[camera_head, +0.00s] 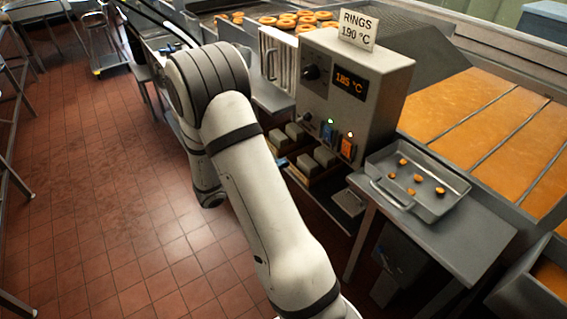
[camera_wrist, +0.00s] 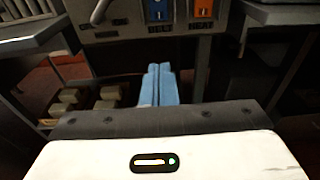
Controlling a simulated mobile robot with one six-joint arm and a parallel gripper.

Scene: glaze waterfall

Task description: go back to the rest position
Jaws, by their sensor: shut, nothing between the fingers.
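My gripper (camera_wrist: 160,70) shows in the wrist view as two pale blue fingers. They are shut against each other with nothing between them. The fingers point toward the lower edge of the grey control box (camera_head: 376,75), below its blue switch (camera_wrist: 157,11) and orange switch (camera_wrist: 204,9). I cannot tell whether the fingertips touch anything. In the head view my white arm reaches down the middle of the picture, and its end runs out of the bottom edge.
The box's display (camera_head: 350,82) reads 185 °C; a card (camera_head: 357,30) on top reads "RINGS 190 °C". A metal tray (camera_head: 391,198) with several small browned pieces sits on the side shelf (camera_head: 470,238). Orange-filled vats (camera_head: 490,105) lie behind. The tiled floor (camera_head: 110,200) at left is mostly clear.

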